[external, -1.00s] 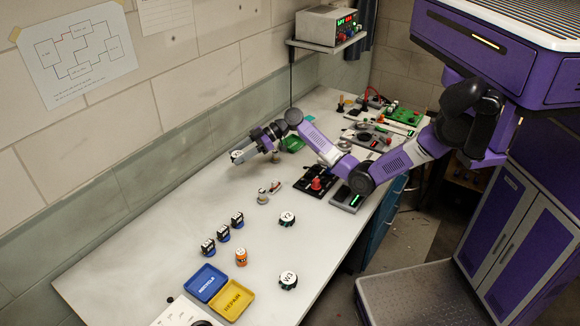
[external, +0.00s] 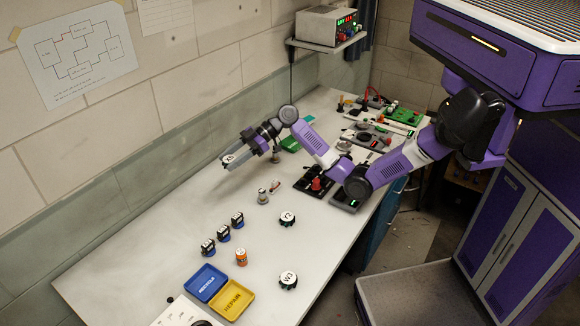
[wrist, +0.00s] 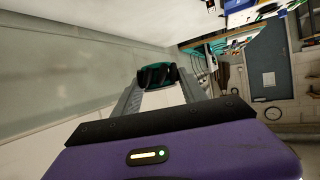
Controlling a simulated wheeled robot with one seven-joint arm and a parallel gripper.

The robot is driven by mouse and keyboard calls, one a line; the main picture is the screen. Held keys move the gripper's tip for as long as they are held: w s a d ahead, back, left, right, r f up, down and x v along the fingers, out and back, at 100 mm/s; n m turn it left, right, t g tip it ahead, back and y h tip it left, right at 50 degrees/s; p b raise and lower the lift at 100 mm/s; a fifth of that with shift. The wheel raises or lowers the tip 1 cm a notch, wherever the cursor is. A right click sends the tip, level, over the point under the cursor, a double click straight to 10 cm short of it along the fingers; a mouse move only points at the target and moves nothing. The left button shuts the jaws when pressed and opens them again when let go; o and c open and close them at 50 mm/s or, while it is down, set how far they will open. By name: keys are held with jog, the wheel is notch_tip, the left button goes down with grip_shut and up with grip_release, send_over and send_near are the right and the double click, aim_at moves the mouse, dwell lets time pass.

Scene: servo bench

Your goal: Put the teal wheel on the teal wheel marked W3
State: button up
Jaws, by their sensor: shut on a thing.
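My gripper (external: 229,161) is shut on a teal wheel, raised above the far left part of the bench. The held wheel (wrist: 157,76) shows in the wrist view between the fingertips as a dark body with a teal rim. In the external view it is a small piece with a white top at the fingertips; its label is not readable. The wheel marked W3 (external: 288,281) lies on the bench at the near right, dark with a white top, well apart from my gripper. Another similar wheel (external: 287,217), its mark seemingly R2 or W2, lies behind it.
Several black and blue servos (external: 223,234) stand left of an orange cylinder (external: 241,257). A blue tray (external: 205,282) and a yellow tray (external: 233,299) lie at the near end. A small metal piece (external: 263,196) stands mid-bench. The bench around W3 is clear.

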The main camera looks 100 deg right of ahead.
jog(key=a+n+g+y, duration=0.1)
jog(key=a+n+y, duration=0.1)
jog(key=a, duration=1.2)
notch_tip(320, 180, up, 6)
jog(key=n+g+y+p, duration=0.1)
jog(key=n+y, duration=0.1)
send_over(289, 277)
notch_tip(289, 277, down, 20)
jog(key=shift+f+b, duration=0.1)
jog(key=shift+b, duration=0.25)
jog(key=shift+f, duration=0.15)
jog(key=o, duration=1.4)
jog(key=shift+c, duration=0.2)
